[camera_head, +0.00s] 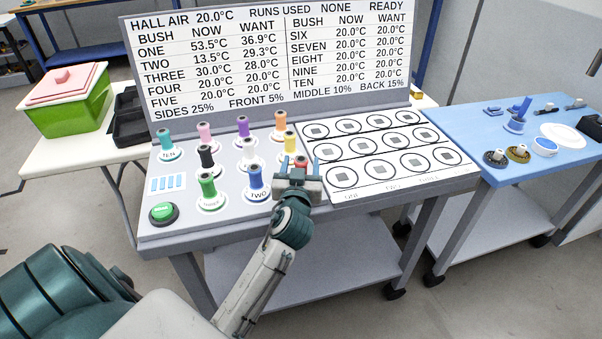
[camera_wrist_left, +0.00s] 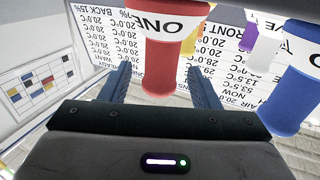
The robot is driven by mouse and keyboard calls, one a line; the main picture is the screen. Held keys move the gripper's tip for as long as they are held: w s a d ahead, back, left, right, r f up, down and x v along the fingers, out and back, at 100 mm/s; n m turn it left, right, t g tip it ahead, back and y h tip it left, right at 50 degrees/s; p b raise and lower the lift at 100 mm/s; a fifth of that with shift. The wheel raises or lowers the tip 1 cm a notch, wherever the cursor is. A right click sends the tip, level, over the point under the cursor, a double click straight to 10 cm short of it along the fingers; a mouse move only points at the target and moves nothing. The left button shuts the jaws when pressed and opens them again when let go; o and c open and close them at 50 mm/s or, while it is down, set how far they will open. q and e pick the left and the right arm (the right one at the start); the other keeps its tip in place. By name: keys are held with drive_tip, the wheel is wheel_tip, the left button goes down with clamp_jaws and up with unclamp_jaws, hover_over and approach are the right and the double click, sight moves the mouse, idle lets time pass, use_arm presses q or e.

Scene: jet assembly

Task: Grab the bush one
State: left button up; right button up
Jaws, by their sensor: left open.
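The bush one is red with a white collar lettered ONE (camera_wrist_left: 165,55); the wrist view shows it upside down. In the head view only a bit of its red top (camera_head: 301,161) shows behind my left gripper (camera_head: 297,172). My left gripper is open, its two blue fingers on either side of the red bush in the wrist view (camera_wrist_left: 160,72). I cannot tell whether the fingers touch it. The blue bush two (camera_head: 256,181) stands just to the left in the head view; it also shows at the right in the wrist view (camera_wrist_left: 298,85). My right gripper is not in view.
Other bushes stand close by: green three (camera_head: 208,190), yellow (camera_head: 290,143), white (camera_head: 250,155) and several more. A board with ringed spots (camera_head: 345,150) lies to the right. The readout panel (camera_head: 270,55) rises behind. A blue table (camera_head: 470,130) stands at the right.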

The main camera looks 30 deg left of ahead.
use_arm(q)
drive_tip(key=shift+w+a, duration=0.25)
drive_tip(key=shift+w, duration=0.2)
drive_tip(key=shift+s, duration=0.1)
drive_tip(key=c, duration=1.1)
